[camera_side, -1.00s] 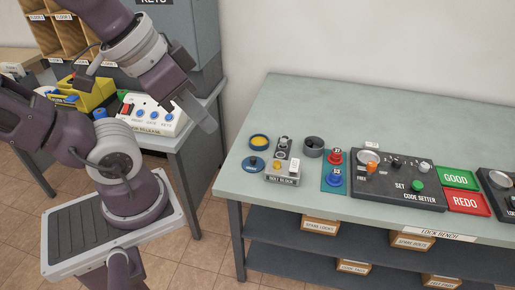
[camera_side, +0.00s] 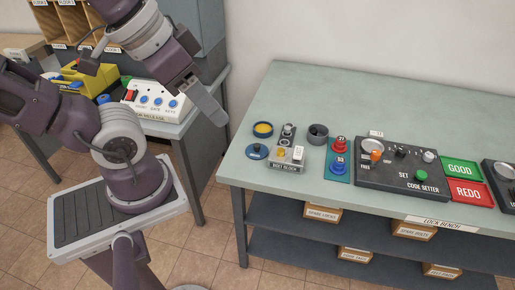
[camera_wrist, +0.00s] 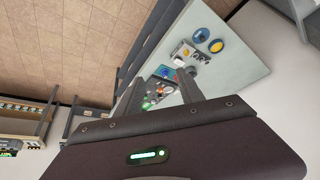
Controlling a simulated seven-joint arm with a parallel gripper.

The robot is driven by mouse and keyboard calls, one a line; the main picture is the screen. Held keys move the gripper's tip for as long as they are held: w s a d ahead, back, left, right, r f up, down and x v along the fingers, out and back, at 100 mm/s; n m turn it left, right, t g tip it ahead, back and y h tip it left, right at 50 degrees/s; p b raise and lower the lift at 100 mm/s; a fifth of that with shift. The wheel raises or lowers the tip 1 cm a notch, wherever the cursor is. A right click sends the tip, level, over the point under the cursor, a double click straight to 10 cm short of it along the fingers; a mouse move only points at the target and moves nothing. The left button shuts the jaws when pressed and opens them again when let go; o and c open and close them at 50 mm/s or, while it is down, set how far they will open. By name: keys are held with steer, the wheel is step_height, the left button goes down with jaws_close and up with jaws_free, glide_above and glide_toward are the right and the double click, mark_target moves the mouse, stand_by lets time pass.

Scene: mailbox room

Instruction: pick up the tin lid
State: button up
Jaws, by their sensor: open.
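The tin lid appears to be the blue round disc with a small dark knob (camera_side: 257,151), lying flat on the bench near its left end. It also shows as a blue disc in the wrist view (camera_wrist: 201,35). Just behind it is an open round tin (camera_side: 263,129) with yellow inside, also visible in the wrist view (camera_wrist: 216,45). My gripper (camera_side: 214,112) is in the air left of the bench, apart from the lid. In the wrist view its two fingers (camera_wrist: 162,82) are spread with nothing between them.
A grey bolt block (camera_side: 287,165), a dark round cup (camera_side: 318,134), red and blue knobs (camera_side: 338,157) and a code setter box (camera_side: 400,180) stand right of the lid. A side table with a button box (camera_side: 157,104) is at left. The bench's front left corner is clear.

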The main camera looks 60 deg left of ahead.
steer(key=w+a+f+n+g, duration=0.2)
steer(key=w+a+f+n, duration=0.15)
steer(key=w+n, duration=0.45)
steer(key=n+g, duration=0.4)
steer(key=n, duration=0.6)
glide_above(257, 145)
steer(key=a, duration=0.1)
step_height(257, 145, down, 21)
steer(key=f, duration=0.6)
steer(key=shift+d+f, duration=0.35)
steer(key=shift+d, duration=0.05)
steer(key=shift+f, duration=0.45)
jaws_close()
